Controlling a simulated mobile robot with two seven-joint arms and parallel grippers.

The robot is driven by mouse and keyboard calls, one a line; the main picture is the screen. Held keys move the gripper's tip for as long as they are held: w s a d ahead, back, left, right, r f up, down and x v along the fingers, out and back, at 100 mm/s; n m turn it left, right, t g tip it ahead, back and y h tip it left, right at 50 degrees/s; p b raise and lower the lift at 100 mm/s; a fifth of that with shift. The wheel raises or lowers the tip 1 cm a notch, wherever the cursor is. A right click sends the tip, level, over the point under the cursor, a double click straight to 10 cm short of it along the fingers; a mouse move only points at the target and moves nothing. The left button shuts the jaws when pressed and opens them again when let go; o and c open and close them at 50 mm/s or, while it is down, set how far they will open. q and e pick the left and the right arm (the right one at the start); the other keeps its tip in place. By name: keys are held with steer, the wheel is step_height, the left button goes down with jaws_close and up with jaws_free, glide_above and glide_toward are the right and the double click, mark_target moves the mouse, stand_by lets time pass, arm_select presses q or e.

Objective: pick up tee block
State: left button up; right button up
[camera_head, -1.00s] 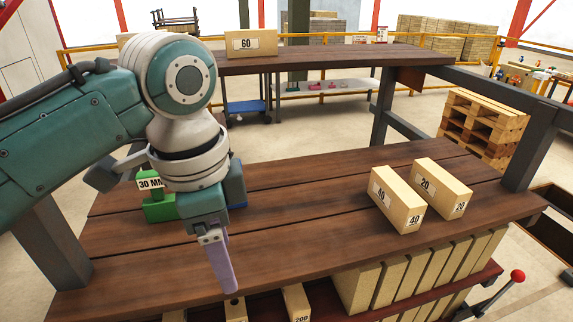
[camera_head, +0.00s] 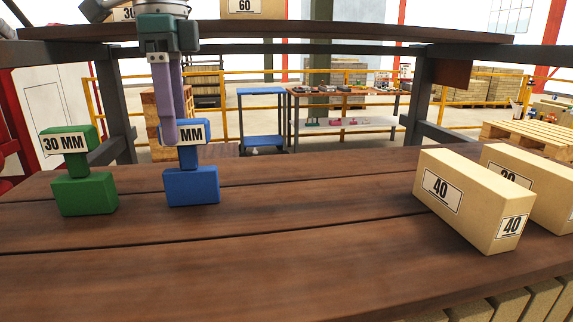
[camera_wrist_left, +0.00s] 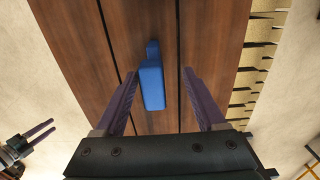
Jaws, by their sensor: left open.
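Two blocks, each with a wide base, a narrower neck and a wider top, stand upright on the brown table (camera_head: 285,280). The green block (camera_head: 85,193) is at the left, labelled 30 MM. The blue block (camera_head: 191,187) is to its right, its label partly covered. My left gripper (camera_head: 173,135) points down over the blue block, its purple fingers overlapping the block's top. In the left wrist view the blue block (camera_wrist_left: 152,85) lies between the open fingers (camera_wrist_left: 160,78), nearer the left one. I cannot tell whether they touch it. My right gripper (camera_wrist_left: 45,130) shows open and empty at the left edge.
Two tan bricks, marked 40 (camera_head: 465,200) and 20 (camera_head: 530,180), stand at the right of the table. A raised shelf (camera_head: 300,34) runs across behind, with a brick marked 60 (camera_head: 250,8). The table's front middle is clear.

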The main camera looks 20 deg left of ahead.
mark_target(186, 169)
arm_select(q)
step_height(186, 169, down, 2)
steer(key=shift+s+f, duration=0.1)
steer(key=shift+s, duration=0.05)
steer(key=f+p, duration=0.1)
steer(key=f, duration=0.1)
steer(key=d+f+p, duration=0.1)
steer(key=f, duration=0.2)
steer(key=shift+s+d, duration=0.1)
steer(key=shift+d, duration=0.05)
steer(key=shift+f, duration=0.25)
jaws_close()
